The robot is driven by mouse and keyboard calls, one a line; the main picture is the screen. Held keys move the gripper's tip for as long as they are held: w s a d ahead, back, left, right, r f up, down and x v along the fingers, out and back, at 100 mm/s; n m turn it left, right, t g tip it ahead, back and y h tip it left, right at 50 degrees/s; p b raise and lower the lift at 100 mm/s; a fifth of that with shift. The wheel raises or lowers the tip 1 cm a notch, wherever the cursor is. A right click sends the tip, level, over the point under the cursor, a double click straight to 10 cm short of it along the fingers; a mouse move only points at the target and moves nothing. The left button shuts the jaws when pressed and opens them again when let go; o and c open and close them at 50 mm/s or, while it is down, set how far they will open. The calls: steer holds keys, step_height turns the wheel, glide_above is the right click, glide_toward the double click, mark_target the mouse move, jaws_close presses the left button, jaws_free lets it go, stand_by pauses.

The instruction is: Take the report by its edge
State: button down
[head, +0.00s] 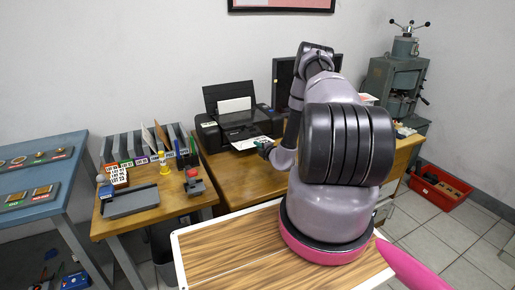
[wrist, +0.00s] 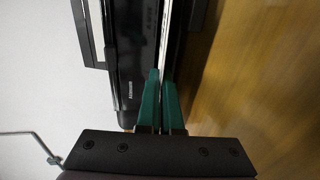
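The report, a white sheet (head: 243,145), lies in the front output of the black printer (head: 236,120) in the head view. In the wrist view it shows nearly edge-on as a thin pale strip (wrist: 164,35) beside the printer front. My gripper (head: 263,143) is at the sheet's front right end. In the wrist view its two green fingertips (wrist: 161,78) are close together, in line with the sheet's near edge. Only a narrow gap shows between them. I cannot tell whether they press on the paper.
The printer stands on a wooden desk (head: 240,178). A side table (head: 150,212) on the left holds file holders (head: 140,145), a grey tray (head: 131,202) and a stamp (head: 193,183). A red bin (head: 440,187) is on the floor at right. My arm hides part of the desk.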

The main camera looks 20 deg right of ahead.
steer(key=r+v, duration=0.2)
steer(key=v, duration=1.2)
steer(key=shift+r, duration=0.2)
